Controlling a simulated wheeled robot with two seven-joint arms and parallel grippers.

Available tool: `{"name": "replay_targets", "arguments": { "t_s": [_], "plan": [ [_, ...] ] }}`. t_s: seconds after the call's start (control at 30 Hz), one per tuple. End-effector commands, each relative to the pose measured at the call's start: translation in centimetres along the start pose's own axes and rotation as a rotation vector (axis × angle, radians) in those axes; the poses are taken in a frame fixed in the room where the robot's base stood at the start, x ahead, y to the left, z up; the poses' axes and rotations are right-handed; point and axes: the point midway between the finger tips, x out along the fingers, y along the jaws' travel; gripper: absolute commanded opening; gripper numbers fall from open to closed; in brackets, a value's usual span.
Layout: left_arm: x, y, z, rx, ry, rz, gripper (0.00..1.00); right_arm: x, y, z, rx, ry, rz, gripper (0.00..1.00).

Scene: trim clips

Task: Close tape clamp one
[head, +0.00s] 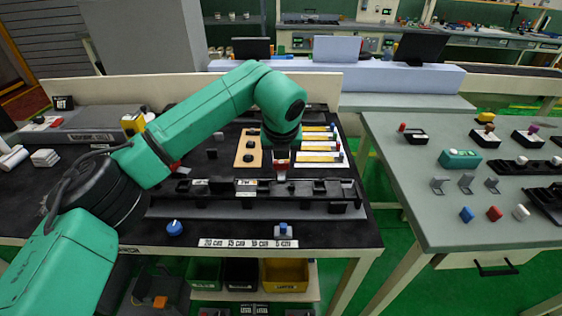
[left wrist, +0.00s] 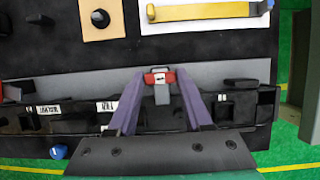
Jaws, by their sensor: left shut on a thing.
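My left gripper (head: 281,160) reaches down over the middle of the black bench. In the left wrist view its two purple fingers (left wrist: 160,80) close on the sides of a small red piece (left wrist: 158,77) with a white label and a grey part below it. The red piece also shows under the gripper in the head view (head: 282,165). A white board with yellow strips (head: 318,157) lies beyond and to the right, with small blue and red end pieces. I cannot tell which piece is tape clamp one.
A long black rail (head: 330,188) with several slots runs along the bench in front. A wooden plate with dark knobs (head: 249,147) stands left of the white board. A blue knob (head: 175,228) sits near the front edge. A grey table (head: 440,220) stands right, across a gap.

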Motion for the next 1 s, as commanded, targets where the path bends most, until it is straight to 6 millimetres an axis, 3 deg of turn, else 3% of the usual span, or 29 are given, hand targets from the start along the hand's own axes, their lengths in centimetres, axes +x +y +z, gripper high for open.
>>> {"name": "replay_targets", "arguments": {
  "t_s": [0.4,0.43,0.5,0.83,1.0],
  "plan": [
    [-0.3,0.0,0.3,-0.011,-0.008,0.000,0.00,0.0,0.0,0.0,0.000,0.000,0.000,0.50],
    [-0.3,0.0,0.3,-0.011,-0.008,0.000,0.58,0.0,0.0,0.0,0.000,0.000,0.000,0.50],
    [-0.2,0.0,0.2,-0.010,-0.007,0.001,0.80,0.0,0.0,0.0,0.000,0.000,0.000,0.50],
    [-0.3,0.0,0.1,-0.008,-0.003,0.002,0.80,0.1,0.0,0.0,0.000,0.000,0.000,0.50],
    [-2.8,0.0,0.1,-0.009,-0.007,0.001,0.80,0.8,0.0,0.1,0.000,0.000,0.000,0.50]
  ]
}}
